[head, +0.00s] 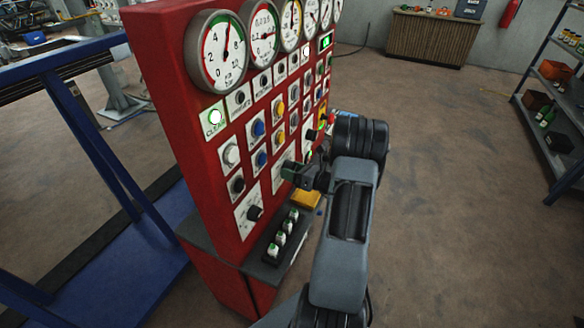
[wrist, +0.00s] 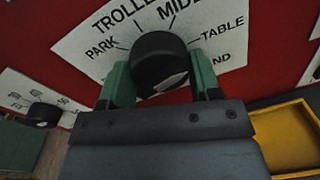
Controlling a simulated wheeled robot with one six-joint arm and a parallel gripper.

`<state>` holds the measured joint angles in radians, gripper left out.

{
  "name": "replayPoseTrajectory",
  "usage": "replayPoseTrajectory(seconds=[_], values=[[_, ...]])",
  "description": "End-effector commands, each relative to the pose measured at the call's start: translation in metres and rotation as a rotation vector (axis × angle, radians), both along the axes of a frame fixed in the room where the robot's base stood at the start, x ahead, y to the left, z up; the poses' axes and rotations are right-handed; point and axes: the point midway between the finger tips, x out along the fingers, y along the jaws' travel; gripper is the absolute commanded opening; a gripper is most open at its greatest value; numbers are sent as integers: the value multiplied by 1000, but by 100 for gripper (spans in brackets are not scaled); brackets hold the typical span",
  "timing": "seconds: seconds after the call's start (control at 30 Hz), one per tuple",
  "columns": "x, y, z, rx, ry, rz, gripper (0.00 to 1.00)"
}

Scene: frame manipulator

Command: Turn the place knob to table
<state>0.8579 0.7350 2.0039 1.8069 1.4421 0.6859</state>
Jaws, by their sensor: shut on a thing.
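The black round place knob (wrist: 160,58) sits on a white label plate (wrist: 95,38) on the red panel in the wrist view. The plate reads PARK, TROLLEY, a partly cut-off word starting MID, TABLE, and a partly hidden word ending in ND. My gripper (wrist: 160,80) has its two green fingers on either side of the knob, shut on it. A pale grey patch shows on the knob's lower right; I cannot tell which label the knob points to. In the head view my gripper (head: 297,172) is at the panel's right part and mostly hides the knob.
The red panel (head: 165,110) carries several gauges (head: 218,50), buttons and another black knob (head: 254,213). A dark ledge with several small switches (head: 283,235) and a yellow tray (head: 306,199) lie below. Open floor is on the right.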

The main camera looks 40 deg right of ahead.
Motion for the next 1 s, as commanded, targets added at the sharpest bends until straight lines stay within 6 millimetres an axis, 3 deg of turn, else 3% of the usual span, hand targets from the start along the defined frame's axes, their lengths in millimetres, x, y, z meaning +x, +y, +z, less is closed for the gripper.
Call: replayPoseTrajectory(seconds=[0.4,1.0], values=[[0,-1,2,191,101,-3,34],[0,-1,2,235,124,-3,34]])
